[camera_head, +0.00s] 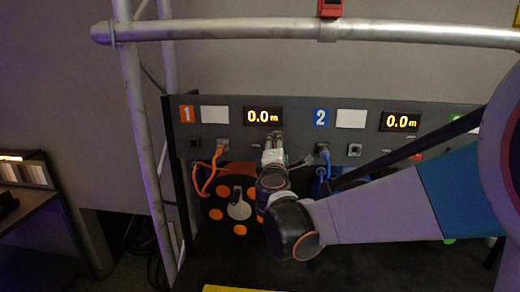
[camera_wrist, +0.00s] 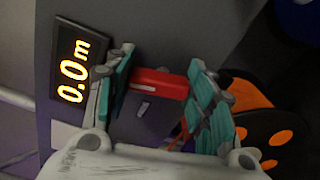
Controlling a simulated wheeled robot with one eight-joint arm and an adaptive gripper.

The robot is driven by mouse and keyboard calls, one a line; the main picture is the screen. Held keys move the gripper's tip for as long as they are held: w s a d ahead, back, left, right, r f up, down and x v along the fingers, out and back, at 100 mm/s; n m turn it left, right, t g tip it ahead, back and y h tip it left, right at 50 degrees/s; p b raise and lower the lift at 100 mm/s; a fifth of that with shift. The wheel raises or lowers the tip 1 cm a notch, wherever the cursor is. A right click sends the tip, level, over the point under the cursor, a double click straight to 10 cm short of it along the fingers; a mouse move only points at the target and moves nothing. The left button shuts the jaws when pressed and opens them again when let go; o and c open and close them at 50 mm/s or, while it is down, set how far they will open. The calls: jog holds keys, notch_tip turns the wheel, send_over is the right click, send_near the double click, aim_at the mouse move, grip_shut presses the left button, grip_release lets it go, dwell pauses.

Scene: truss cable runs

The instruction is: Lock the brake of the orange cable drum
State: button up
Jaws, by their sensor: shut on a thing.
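The orange cable drum (camera_head: 214,215), a dark disc with orange spots, sits below the panel section marked 1. Its edge also shows at the right of the wrist view (camera_wrist: 281,138). My gripper (camera_head: 274,138) is at the panel just below the first 0.0 m display. In the wrist view my gripper (camera_wrist: 160,88) has its two teal-padded fingers shut on a red block (camera_wrist: 158,83) on the panel face. The fingers touch its two ends. In the head view my gripper hides this red block. No label on it is readable.
The grey panel (camera_head: 290,117) holds both displays. An orange cable (camera_head: 203,178) hangs from a socket left of my gripper. A blue plug (camera_head: 324,152) is close on the right. A truss bar (camera_head: 240,29) crosses above. A table (camera_head: 25,205) stands far left.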

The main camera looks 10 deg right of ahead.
jog(key=shift+f+m, duration=0.1)
jog(key=shift+m, duration=1)
jog(key=o, duration=1.1)
jog(key=shift+c, duration=0.2)
jog(key=v, duration=1.2)
jog(key=shift+s+d, duration=0.1)
jog(key=shift+d, duration=0.05)
